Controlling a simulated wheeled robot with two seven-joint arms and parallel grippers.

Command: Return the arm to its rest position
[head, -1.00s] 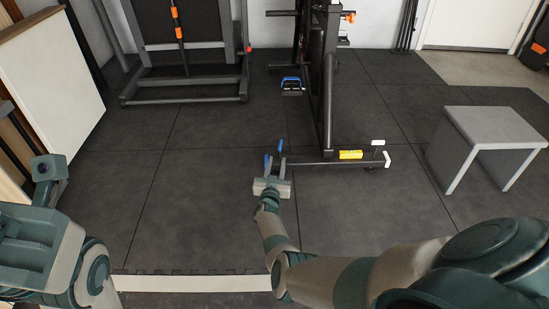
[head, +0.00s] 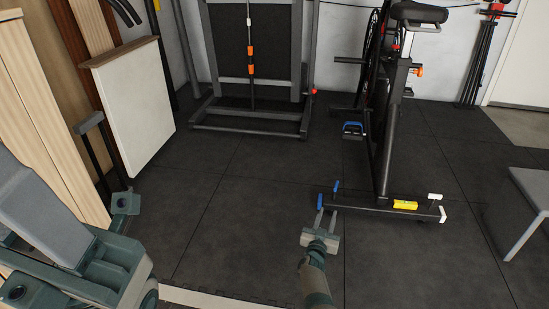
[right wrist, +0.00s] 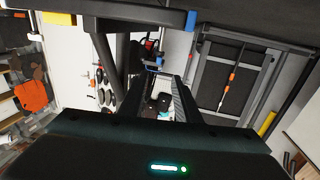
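My right gripper (head: 328,197) shows in the head view at the lower middle, in front of the foot of the exercise bike. Its two fingers stand apart with nothing between them. In the right wrist view, the fingers (right wrist: 158,88) are also apart, with only the distant room between them. My right forearm runs down from the gripper to the bottom edge of the head view. Parts of my left arm fill the lower left of the head view, and I cannot make out its gripper fingers.
An exercise bike (head: 386,140) stands behind my right gripper. A grey bench (head: 535,200) is at the right edge. A white-faced board (head: 135,105) leans at the left beside wooden planks (head: 45,110). Dark floor (head: 225,215) lies clear in the middle.

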